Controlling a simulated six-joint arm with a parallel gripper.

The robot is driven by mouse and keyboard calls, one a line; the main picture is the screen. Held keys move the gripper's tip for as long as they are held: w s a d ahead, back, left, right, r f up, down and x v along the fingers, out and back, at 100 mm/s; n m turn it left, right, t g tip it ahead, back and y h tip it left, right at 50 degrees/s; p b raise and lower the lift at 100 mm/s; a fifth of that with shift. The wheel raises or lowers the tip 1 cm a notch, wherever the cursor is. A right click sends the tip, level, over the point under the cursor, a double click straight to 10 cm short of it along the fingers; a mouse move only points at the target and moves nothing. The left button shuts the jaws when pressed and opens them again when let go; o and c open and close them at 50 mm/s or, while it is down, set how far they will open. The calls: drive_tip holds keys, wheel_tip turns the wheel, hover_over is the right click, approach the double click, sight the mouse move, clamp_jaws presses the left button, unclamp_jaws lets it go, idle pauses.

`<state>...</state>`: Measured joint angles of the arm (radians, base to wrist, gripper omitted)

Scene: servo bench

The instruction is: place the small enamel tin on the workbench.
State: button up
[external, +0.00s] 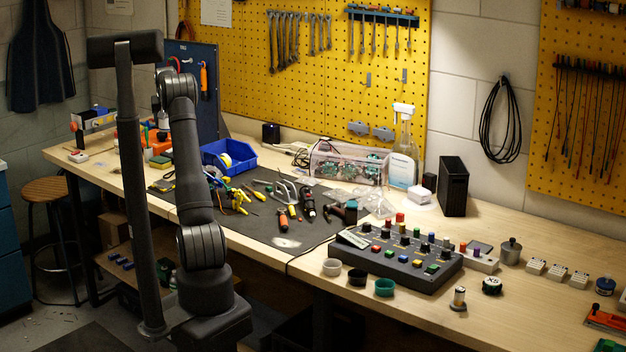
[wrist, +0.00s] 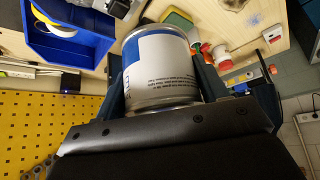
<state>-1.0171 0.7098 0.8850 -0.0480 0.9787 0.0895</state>
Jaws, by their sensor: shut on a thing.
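The small enamel tin (wrist: 160,62), silver with a white and blue label, fills the middle of the wrist view. My gripper (wrist: 162,82) is shut on it, with a dark finger on each side of the tin. Bench top shows beyond the tin in this view, but I cannot tell whether the tin touches it. In the external view my arm blocks the tin, and my gripper cannot be made out clearly there. The wooden workbench (external: 530,235) runs along the wall.
A blue bin (external: 228,157) stands near my arm; it also shows in the wrist view (wrist: 92,52). Tools lie on a dark mat (external: 285,243). A button console (external: 400,262) and small cups crowd the bench's right half. A yellow pegboard (external: 300,70) stands behind.

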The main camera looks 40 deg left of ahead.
wheel_tip(320, 180, down, 8)
drive_tip(key=f, duration=0.1)
drive_tip(key=s+a+f, duration=0.2)
drive_tip(key=a, duration=0.1)
drive_tip(key=s+a+f, duration=0.2)
drive_tip(key=a, duration=0.1)
drive_tip(key=s+a+f, duration=0.2)
drive_tip(key=a+f, duration=0.1)
drive_tip(key=shift+s+a, duration=0.1)
drive_tip(key=shift+a, duration=0.3)
drive_tip(key=shift+f, duration=1.95)
drive_tip(key=shift+f, duration=0.15)
drive_tip(key=o, duration=1.2)
drive_tip(key=shift+s+d+r, duration=0.1)
drive_tip(key=shift+r, duration=0.35)
drive_tip(key=v, duration=1.1)
